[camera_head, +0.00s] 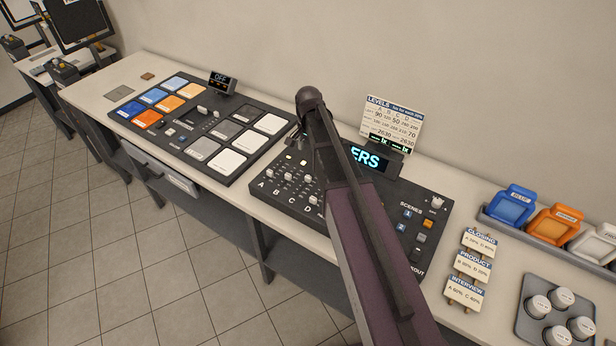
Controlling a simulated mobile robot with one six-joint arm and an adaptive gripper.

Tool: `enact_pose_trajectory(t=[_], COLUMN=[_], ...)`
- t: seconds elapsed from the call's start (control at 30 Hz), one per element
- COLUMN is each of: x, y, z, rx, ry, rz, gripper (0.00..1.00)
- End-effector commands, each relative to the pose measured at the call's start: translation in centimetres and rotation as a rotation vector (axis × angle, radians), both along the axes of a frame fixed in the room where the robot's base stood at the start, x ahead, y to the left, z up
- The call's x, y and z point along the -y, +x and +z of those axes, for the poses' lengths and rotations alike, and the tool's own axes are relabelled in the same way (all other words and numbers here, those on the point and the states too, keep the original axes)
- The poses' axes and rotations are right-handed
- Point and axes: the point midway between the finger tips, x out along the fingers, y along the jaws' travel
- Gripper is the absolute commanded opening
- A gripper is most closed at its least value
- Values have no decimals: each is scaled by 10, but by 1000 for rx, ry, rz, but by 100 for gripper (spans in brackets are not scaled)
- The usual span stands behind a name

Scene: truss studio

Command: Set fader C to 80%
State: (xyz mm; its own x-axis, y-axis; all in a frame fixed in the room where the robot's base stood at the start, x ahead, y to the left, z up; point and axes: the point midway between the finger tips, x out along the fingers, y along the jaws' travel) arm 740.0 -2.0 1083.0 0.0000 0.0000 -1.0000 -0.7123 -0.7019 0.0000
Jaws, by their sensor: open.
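The dark fader panel (250,200) lies on the bench in the middle of the picture, with channels lettered A, B, C and D along its front left edge. The letter C (290,201) marks fader C, third along. Small pale caps sit on the slots behind the letters. The exact setting of fader C is too small to read. My arm reaches up from the bottom right across the panel and covers part of it. My gripper cannot be made out; the arm hides whatever is behind it.
A LEVELS sign (393,120) and a lit display (370,158) stand behind the panel. To the left is a switcher panel (200,158) with coloured pads. To the right are small cards (473,265), coloured containers (513,205) and a grey tray (524,320) with white knobs.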

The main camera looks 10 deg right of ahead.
Motion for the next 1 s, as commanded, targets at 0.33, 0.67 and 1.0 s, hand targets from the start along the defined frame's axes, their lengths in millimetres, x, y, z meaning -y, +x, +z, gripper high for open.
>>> enact_pose_trajectory(t=[0.33, 0.67, 1.0], x=[-2, -2, -3], y=[0, 0, 0], z=[-17, -42, -69], rx=[0, 0, 1], ry=[0, 0, 0], rz=[3, 4, 5], gripper=[69, 69, 69])
